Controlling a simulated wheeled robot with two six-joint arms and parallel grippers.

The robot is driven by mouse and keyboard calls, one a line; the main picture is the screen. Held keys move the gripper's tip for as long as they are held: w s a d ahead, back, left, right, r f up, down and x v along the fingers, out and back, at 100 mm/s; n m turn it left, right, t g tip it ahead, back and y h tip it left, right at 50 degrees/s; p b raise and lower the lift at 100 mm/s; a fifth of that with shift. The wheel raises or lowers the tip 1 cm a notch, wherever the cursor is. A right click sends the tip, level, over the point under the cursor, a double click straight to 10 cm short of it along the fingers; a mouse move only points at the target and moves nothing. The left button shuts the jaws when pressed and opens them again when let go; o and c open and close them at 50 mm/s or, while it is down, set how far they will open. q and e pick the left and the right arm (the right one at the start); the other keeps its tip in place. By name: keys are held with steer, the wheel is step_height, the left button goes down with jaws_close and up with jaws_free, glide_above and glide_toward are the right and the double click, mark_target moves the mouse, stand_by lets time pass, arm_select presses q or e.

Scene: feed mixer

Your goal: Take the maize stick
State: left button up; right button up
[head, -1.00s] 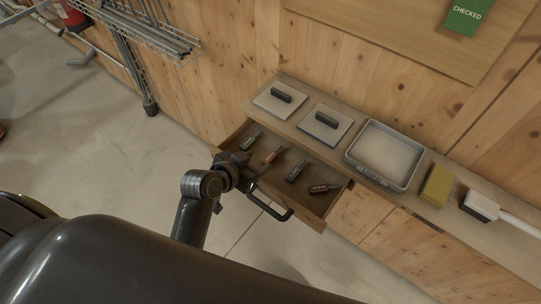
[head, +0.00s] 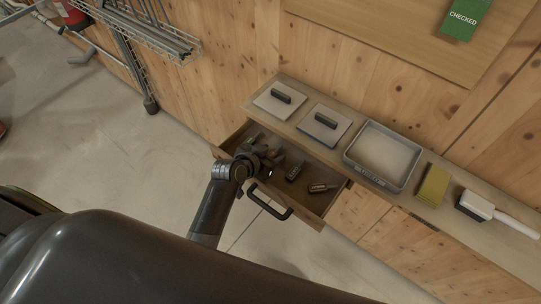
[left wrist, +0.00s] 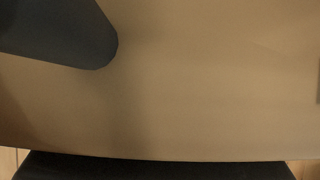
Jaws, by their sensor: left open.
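An open drawer (head: 318,205) under the shelf holds several dark sticks with small labels. I cannot read the labels, so I cannot tell which stick is the maize one. One stick (head: 294,172) lies right of my gripper, another (head: 321,188) farther right, and one (head: 254,138) at the left, partly hidden. My left gripper (head: 268,160) is open, low over the left-middle of the drawer, and covers the stick there. In the left wrist view a dark finger (left wrist: 60,30) shows over a plain brown surface, with no stick visible. My right gripper is not in view.
The drawer's black handle (head: 268,208) juts out in front. Open floor lies left of the drawer.

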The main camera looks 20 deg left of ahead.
arm_select(q)
steer(key=c, duration=1.1)
steer(key=shift+o, duration=0.2)
